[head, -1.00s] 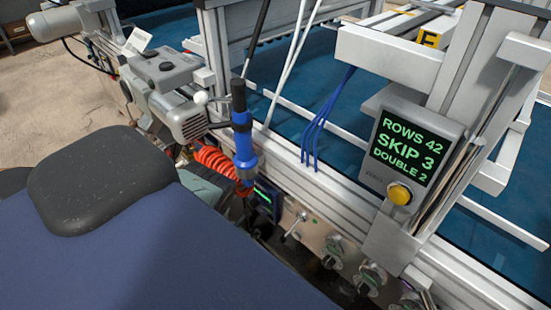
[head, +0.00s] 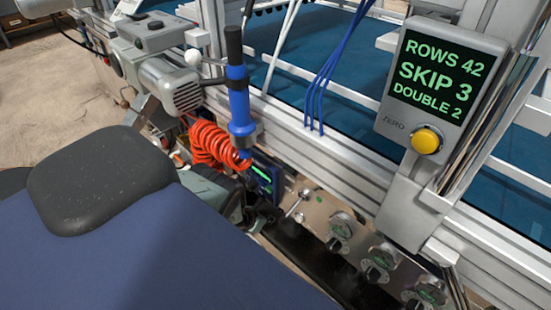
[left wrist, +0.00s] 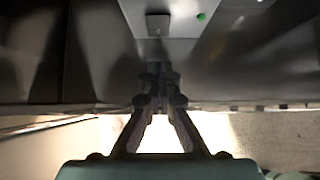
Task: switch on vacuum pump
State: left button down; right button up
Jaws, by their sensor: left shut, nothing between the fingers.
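A metal control panel (head: 340,262) runs along the machine's lower front. It carries a small lever switch (head: 297,207) beside a green dot (head: 318,195). In the left wrist view a dark rectangular part (left wrist: 158,24) and the green dot (left wrist: 201,16) are on the panel, ahead of my fingers. My left gripper (head: 262,222) is low beside the panel, left of the lever, partly hidden in shadow. Its fingers (left wrist: 157,78) are shut and empty, pointing toward the panel; contact cannot be told. A grey motor-like unit (head: 170,85), possibly the pump, is at upper left. My right gripper is not in view.
A blue-handled tool (head: 239,110) with a coiled red hose (head: 215,145) hangs above my left gripper. Several round dials (head: 380,258) sit right of the lever. A display box (head: 432,85) with a yellow button (head: 427,139) stands higher at right.

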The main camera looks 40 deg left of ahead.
pick_arm(q)
jog(key=shift+w+d+f+b, duration=0.15)
jog(key=shift+w+b, duration=0.8)
jog(key=shift+w, duration=0.8)
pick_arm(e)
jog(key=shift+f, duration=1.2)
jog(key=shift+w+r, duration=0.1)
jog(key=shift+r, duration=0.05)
